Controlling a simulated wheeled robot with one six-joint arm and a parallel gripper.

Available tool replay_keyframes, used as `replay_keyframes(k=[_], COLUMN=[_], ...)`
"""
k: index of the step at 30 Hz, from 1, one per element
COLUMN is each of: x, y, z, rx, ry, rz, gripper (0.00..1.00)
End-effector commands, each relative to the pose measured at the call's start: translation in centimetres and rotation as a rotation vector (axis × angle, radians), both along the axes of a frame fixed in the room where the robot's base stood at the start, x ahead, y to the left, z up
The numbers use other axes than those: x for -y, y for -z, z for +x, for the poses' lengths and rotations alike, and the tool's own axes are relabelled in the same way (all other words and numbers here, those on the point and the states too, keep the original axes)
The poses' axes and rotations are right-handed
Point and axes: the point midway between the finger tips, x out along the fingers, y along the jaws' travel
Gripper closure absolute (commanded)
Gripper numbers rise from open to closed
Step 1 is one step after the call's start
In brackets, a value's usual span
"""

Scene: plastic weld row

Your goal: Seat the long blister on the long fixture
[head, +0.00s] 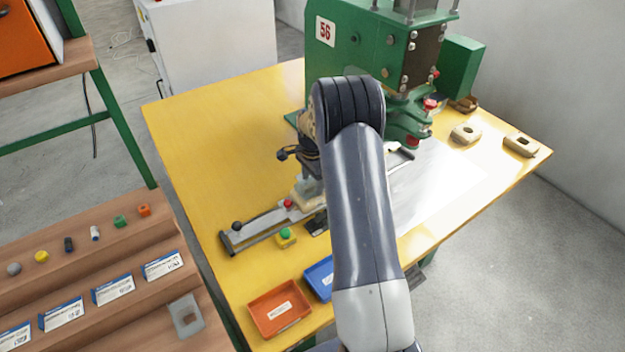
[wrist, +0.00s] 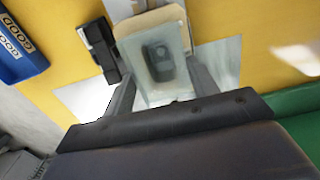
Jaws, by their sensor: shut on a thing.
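In the wrist view my gripper (wrist: 160,78) is shut on a clear, see-through long blister (wrist: 136,87), with one finger on each side of it. A dark oblong shape shows through the blister. A tan block, seemingly the long fixture (wrist: 140,22), lies under and beyond the blister's far end. I cannot tell whether the blister touches it or is seated. In the head view the tan fixture (head: 306,194) sits on the metal slide below the press, and the pale blister (head: 312,186) is just above it. My arm hides most of the gripper there.
The green press (head: 345,45) marked 56 stands behind. Two other tan fixtures (head: 466,132) (head: 520,145) lie at the table's right. A green button (head: 286,236), an orange tray (head: 280,311) and a blue tray (head: 319,279) are at the front. The yellow table's (head: 215,130) left is clear.

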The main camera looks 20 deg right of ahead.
Motion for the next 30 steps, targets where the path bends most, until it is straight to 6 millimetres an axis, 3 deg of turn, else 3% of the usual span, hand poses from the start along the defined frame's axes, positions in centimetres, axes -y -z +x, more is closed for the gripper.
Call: replay_keyframes(k=[30], x=[0.0], y=[1.6], z=[0.0], rx=[0.0], ry=[0.0], rz=[0.0], gripper=[0.59])
